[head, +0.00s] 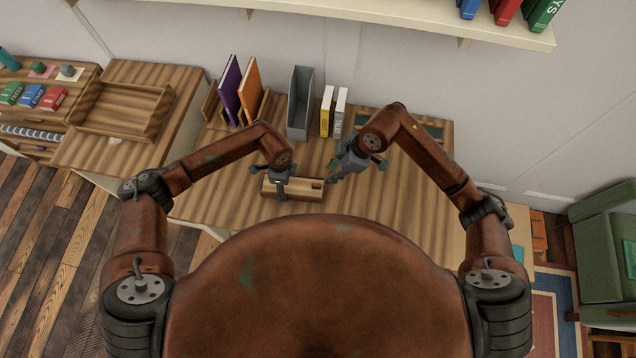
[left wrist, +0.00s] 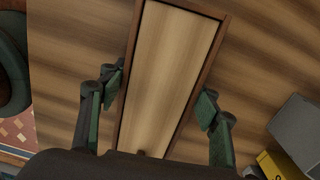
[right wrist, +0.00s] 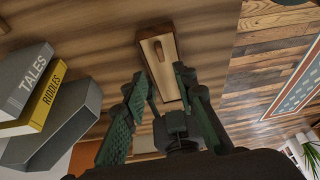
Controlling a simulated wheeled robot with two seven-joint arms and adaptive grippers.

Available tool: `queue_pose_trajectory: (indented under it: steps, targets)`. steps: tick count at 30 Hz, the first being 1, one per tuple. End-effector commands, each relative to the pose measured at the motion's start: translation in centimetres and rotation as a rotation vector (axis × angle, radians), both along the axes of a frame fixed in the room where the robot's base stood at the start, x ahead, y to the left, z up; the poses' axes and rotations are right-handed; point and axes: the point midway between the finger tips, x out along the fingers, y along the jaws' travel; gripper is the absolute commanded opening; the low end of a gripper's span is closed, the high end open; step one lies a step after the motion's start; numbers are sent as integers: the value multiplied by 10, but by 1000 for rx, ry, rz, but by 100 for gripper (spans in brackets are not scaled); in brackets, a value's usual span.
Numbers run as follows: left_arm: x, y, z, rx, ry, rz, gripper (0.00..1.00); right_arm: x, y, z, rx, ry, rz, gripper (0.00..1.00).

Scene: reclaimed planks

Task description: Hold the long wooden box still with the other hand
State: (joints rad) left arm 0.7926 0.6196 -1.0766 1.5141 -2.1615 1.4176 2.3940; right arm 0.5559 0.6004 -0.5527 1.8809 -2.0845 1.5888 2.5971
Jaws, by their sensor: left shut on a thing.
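The long wooden box (head: 306,194) lies on the plank table, running left to right in the head view. Its pale top with a darker rim (left wrist: 175,70) fills the middle of the left wrist view. My left gripper (head: 281,192) points down at the box's left part, its fingers shut on the two long sides. My right gripper (head: 332,176) is beside the box's right end, apart from it. Its fingers (right wrist: 160,88) are spread and empty in the right wrist view, with the box (right wrist: 172,82) ahead. A small notch or piece shows near that end (right wrist: 158,50).
A wooden tray (head: 122,108) is at the left. The table left of the box is clear (head: 215,195).

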Motion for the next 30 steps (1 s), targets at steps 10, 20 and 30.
queue_pose_trajectory:
  steps: [10,20,30]
  targets:
    - [0,0,0,0,0,0,27,2,22,-52,1,5,-5,26]
    - [0,0,0,0,0,0,27,5,41,-99,0,2,-3,26]
    - [0,0,0,0,0,0,27,6,44,-108,0,1,-3,26]
